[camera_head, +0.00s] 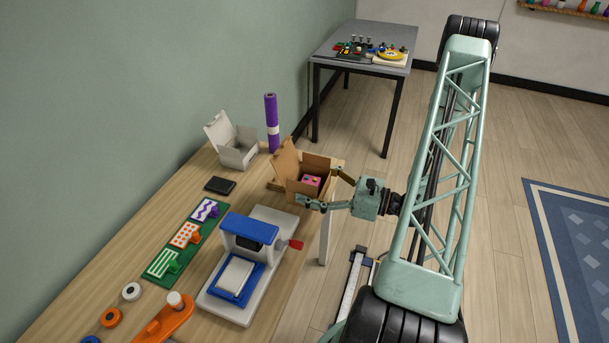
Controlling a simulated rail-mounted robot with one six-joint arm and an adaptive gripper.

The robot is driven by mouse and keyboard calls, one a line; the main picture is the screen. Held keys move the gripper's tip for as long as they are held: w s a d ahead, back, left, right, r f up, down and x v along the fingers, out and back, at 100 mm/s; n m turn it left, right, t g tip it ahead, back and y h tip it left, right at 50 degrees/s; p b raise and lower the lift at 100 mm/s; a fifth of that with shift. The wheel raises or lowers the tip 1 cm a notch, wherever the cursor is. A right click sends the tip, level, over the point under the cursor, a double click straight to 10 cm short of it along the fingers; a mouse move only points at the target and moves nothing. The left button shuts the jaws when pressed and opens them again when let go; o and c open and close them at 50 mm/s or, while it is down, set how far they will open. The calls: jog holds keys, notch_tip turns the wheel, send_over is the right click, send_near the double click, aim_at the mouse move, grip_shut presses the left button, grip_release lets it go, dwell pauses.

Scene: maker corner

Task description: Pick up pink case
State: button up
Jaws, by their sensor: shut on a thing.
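My gripper (322,188) reaches in from the right. Its two fingers lie along opposite outer sides of the box, and it is shut on the box. I cannot tell whether the box is lifted off the bench.
A blue and white press (251,256) with a red handle stands in front of the box. An open white box (238,152), a purple roll (271,121) and a black wallet-like item (220,185) are nearby.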

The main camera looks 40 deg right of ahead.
jog(key=shift+s+a+r, duration=0.1)
jog(key=shift+s+a, duration=0.2)
jog(key=shift+s, duration=0.55)
jog(key=shift+w, duration=0.1)
jog(key=w+d, duration=0.1)
jog(key=w, duration=0.3)
jog(key=w+d+f+b, duration=0.1)
jog(key=w+d, duration=0.1)
jog(key=w, duration=0.2)
jog(key=w+d, duration=0.2)
jog(key=w, duration=0.2)
jog(key=shift+w+f, duration=0.15)
dwell(0.4)
jog(key=shift+w+d+f+b, duration=0.1)
jog(key=shift+w+d+b, duration=0.1)
jog(key=shift+w, duration=0.35)
jog(key=shift+w+d+f+b, duration=0.1)
jog(key=shift+w+d+b, duration=0.1)
jog(key=shift+w, duration=0.35)
jog(key=shift+w+f, duration=0.15)
jog(key=shift+f, duration=0.1)
jog(key=shift+f+b, duration=0.4)
jog(key=shift+f, duration=0.8)
jog(key=shift+f, duration=0.2)
